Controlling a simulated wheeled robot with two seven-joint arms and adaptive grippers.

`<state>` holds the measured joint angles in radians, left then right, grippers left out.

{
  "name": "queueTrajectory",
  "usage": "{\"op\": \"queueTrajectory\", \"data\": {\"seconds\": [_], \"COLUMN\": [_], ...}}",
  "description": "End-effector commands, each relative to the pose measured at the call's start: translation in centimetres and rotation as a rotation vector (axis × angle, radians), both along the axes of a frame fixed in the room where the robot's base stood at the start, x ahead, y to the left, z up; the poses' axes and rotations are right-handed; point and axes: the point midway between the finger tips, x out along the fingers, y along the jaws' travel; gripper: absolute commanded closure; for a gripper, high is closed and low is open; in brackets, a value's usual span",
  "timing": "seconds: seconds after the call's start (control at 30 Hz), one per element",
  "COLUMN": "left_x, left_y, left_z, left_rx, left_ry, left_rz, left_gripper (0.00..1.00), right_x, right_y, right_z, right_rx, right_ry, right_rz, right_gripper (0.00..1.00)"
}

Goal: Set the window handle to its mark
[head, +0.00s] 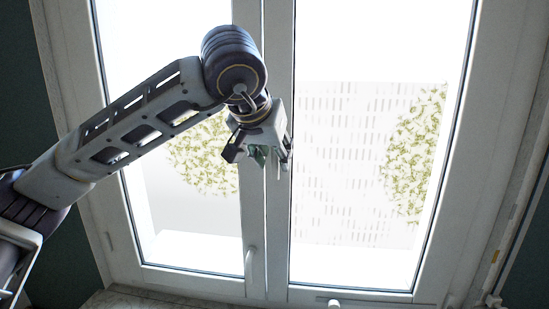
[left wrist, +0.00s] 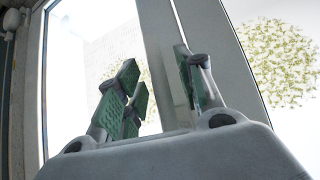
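The white window handle (head: 249,262) is on the inner frame of the left sash, low down, and stands roughly upright. I cannot make out a mark beside it. My left gripper (head: 264,157) is in front of the window's middle post, well above the handle and apart from it. In the left wrist view its green-padded fingers (left wrist: 162,90) are spread, with nothing between them. The handle cannot be made out in the left wrist view. My right gripper is not in view.
The window has a left sash (head: 190,275) and a right sash (head: 440,190) beside the middle post. A small white knob-like part (head: 334,303) shows at the bottom edge of the right sash. The space in front of the right pane looks clear.

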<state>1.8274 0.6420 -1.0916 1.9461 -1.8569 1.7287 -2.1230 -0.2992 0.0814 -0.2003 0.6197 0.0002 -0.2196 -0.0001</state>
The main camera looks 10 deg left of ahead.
Motion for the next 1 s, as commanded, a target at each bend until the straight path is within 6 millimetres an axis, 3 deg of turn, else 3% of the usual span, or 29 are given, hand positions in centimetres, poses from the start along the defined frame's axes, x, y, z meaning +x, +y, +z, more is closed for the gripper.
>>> {"op": "queueTrajectory", "data": {"seconds": [0.6,1.0], "left_x": [-6.0,-7.1], "left_y": [1.2,1.4], "left_z": [6.1,7.2], "left_rx": [0.0,0.001], "left_ry": [-0.002,0.001], "left_rz": [0.001,0.001], "left_gripper": [0.63,0.63], "right_x": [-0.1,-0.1], "right_y": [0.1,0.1], "right_z": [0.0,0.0], "right_rx": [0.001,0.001], "right_ry": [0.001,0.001], "right_rz": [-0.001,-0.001], "right_gripper": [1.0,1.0]}}
